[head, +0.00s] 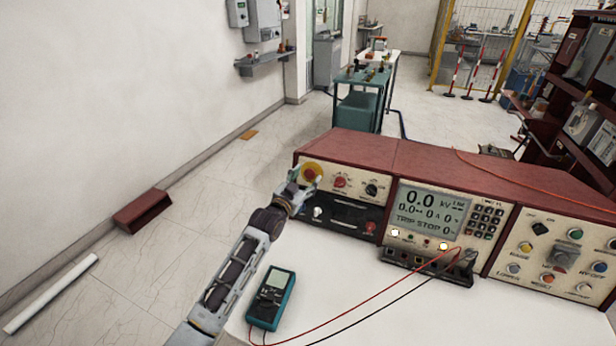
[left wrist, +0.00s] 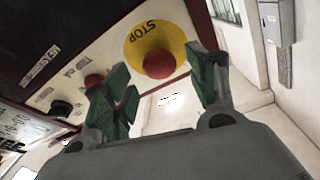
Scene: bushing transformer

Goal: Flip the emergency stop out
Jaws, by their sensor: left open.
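The emergency stop (head: 312,169) is a red button on a yellow disc at the left end of the console's front panel. In the left wrist view the red emergency stop button (left wrist: 158,63) sits below the printed word STOP. My left gripper (head: 304,181) is right at it and partly covers it in the head view. In the left wrist view my left gripper (left wrist: 160,82) is open, with green finger pads on either side of the button. I cannot tell whether the pads touch it. My right gripper is not in view.
The console (head: 430,225) has a lit display and several knobs beside the stop. A teal multimeter (head: 272,298) with red and black leads lies on the white tabletop (head: 360,310). A dark red box (head: 142,211) lies on the floor at left.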

